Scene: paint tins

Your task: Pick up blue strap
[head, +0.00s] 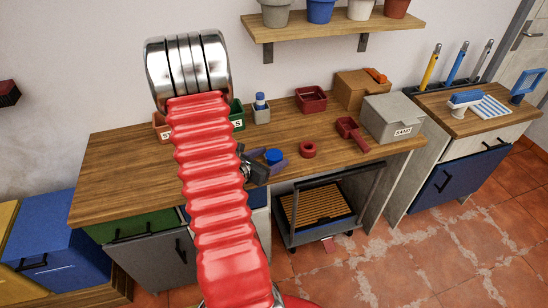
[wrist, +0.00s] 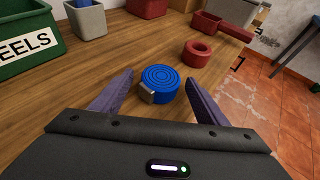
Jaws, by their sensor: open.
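The blue strap (wrist: 161,79) is a rolled flat coil with a small metal buckle at its left front. It lies on the wooden bench top and also shows in the head view (head: 273,156). My gripper (wrist: 159,77) is open, with its two purple fingers on the left and right of the coil. The fingers appear apart from the coil, with bench showing between. In the head view my gripper (head: 263,164) is low over the front of the bench, partly hidden by my red arm.
A red coil (wrist: 197,53) lies just beyond, to the right. A green bin (wrist: 25,40) and a small grey box (wrist: 87,19) stand to the left and behind. A red scoop (head: 352,133) and a grey sand box (head: 393,119) are farther right. The bench's front edge is close.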

